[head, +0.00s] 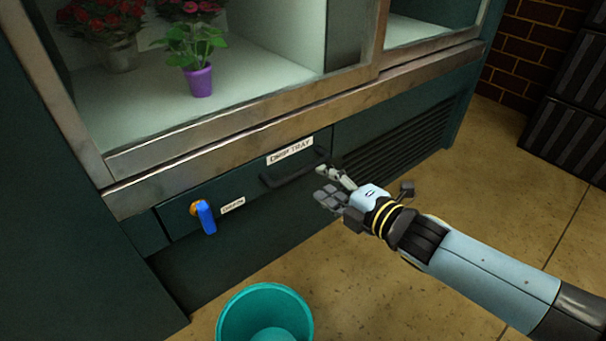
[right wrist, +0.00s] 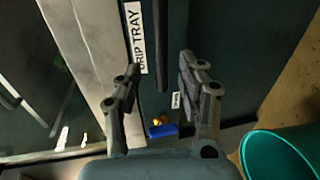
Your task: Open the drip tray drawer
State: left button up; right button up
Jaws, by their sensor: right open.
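The drip tray drawer (head: 322,145) is a dark green front low in the cabinet, under the metal sill, and looks shut. It has a white "DRIP TRAY" label (head: 290,150) and a dark bar handle (head: 285,176). My right gripper (head: 328,182) is open and empty, just right of the handle's right end. In the right wrist view, the dark handle (right wrist: 160,40) runs in line with the gap between the open fingers (right wrist: 160,85), beside the label (right wrist: 135,38). I cannot tell whether the fingers touch it. My left gripper is in neither view.
A blue-levered drain valve (head: 206,217) sticks out left of the handle, beside a small label (head: 233,205). A teal bucket (head: 265,312) stands on the floor below. A vent grille (head: 400,140) is to the right. Potted flowers (head: 199,80) stand inside the case.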

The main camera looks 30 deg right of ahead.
aim_at(306, 173)
jog(key=x, duration=0.8)
jog(key=shift+f+b, duration=0.1)
jog(key=shift+b, duration=0.25)
grip_shut()
